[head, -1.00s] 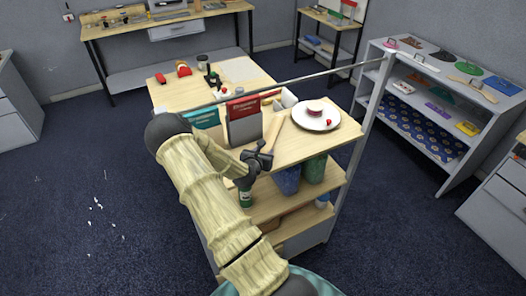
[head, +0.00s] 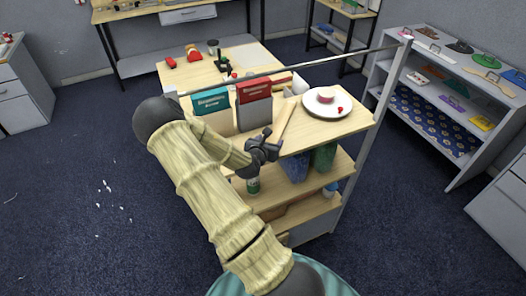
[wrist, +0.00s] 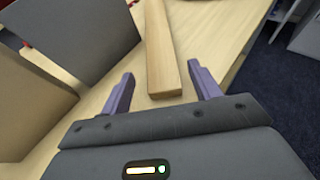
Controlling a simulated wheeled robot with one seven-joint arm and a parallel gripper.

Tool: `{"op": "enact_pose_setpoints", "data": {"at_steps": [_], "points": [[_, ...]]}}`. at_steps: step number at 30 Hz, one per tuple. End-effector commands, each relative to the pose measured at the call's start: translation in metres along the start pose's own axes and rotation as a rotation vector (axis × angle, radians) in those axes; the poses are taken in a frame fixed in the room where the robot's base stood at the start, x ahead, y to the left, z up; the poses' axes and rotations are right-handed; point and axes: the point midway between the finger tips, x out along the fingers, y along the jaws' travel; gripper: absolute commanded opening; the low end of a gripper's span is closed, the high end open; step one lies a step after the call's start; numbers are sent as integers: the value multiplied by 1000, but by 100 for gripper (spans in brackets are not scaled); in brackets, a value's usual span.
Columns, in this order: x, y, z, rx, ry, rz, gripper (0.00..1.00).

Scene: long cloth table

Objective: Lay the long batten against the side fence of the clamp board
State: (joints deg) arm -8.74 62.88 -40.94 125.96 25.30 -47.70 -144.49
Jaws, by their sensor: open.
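The long batten (head: 286,118) is a pale wooden bar lying on the near part of the wooden table top, right of the upright red box. My gripper (head: 268,140) is at its near end, over the table's front edge. In the wrist view, the batten (wrist: 160,45) runs away from my gripper (wrist: 161,74). Its near end is between the two open purple fingers, with a visible gap on each side. A pale flat board (head: 248,56) at the table's far end, near black clamp-like parts, may be the clamp board; I cannot make out its side fence.
A red box (head: 255,105) and a teal box (head: 211,108) stand left of the batten. A white plate (head: 327,102) with a pink item is to its right. A thin rail (head: 300,66) crosses above the table to a grey post (head: 385,90). Shelves lie below.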

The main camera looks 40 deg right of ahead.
Motion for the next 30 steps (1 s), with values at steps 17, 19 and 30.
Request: {"op": "enact_pose_setpoints", "data": {"at_steps": [17,19,30], "points": [[-75,0,-1,2,0,0,62],[-77,0,0,2,0,-1,62],[-76,0,0,2,0,-1,62]]}}
